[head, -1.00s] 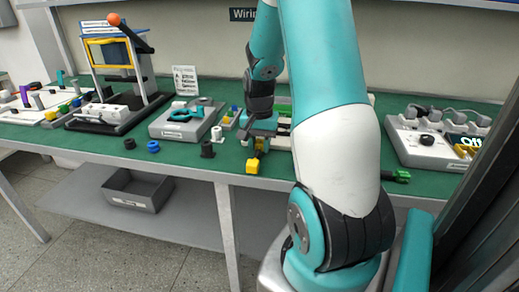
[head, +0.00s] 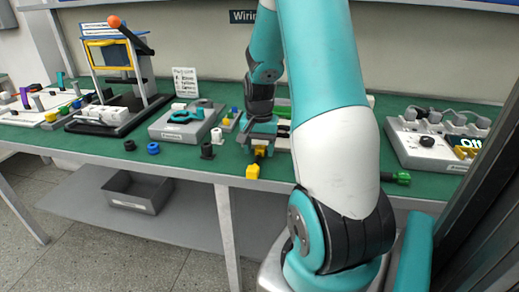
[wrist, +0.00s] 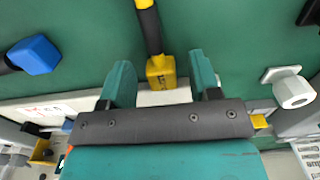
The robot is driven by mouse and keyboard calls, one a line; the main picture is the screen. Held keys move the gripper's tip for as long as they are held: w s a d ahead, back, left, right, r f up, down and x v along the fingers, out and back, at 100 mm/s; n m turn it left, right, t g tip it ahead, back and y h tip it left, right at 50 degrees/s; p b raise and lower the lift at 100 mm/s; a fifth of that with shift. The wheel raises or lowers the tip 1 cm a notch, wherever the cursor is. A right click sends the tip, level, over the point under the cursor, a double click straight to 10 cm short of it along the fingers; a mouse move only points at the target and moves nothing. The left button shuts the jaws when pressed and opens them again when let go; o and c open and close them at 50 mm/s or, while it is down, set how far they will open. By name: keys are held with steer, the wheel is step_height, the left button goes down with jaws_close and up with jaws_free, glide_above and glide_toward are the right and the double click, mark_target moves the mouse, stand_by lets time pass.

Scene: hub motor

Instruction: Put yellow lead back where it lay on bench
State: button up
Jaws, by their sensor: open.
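The yellow lead (head: 252,171) is at the front of the green bench (head: 105,150), near its edge. It has a yellow plug at each end and a short black cable between. In the wrist view its near plug (wrist: 161,72) is between the fingertips, with a visible gap on each side, and the cable runs up the picture. My gripper (head: 260,147) is open over this plug, and it also shows in the wrist view (wrist: 162,75). I cannot tell whether the lead lies fully flat on the bench.
A blue plug (wrist: 35,55) lies left in the wrist view; a white hex part (wrist: 294,91) is at right. A black post (head: 207,150) and blue piece (head: 153,148) stand left of my gripper. A green plug (head: 402,177) lies right of my arm. A grey bin (head: 137,190) sits below.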

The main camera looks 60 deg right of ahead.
step_height(320, 180, up, 12)
steer(key=f+p, duration=0.1)
steer(key=p, duration=0.1)
steer(key=a+r+n+t+y, duration=0.15)
steer(key=a+n, duration=0.35)
steer(key=a, duration=0.7)
steer(key=a+r+n, duration=0.2)
steer(key=a+n, duration=0.4)
steer(key=a, duration=0.5)
steer(key=s+a+n+y, duration=0.1)
steer(key=s+a+n, duration=0.4)
steer(key=a, duration=0.2)
steer(key=s+a+r+n+g+y, duration=0.1)
steer(key=s+a+n, duration=0.3)
steer(key=s+a, duration=0.2)
steer(key=a, duration=0.2)
steer(key=shift+s+a+r+n+y, duration=0.2)
steer(key=shift+a+n+y, duration=0.1)
steer(key=shift+n+y, duration=0.1)
steer(key=shift+g, duration=0.25)
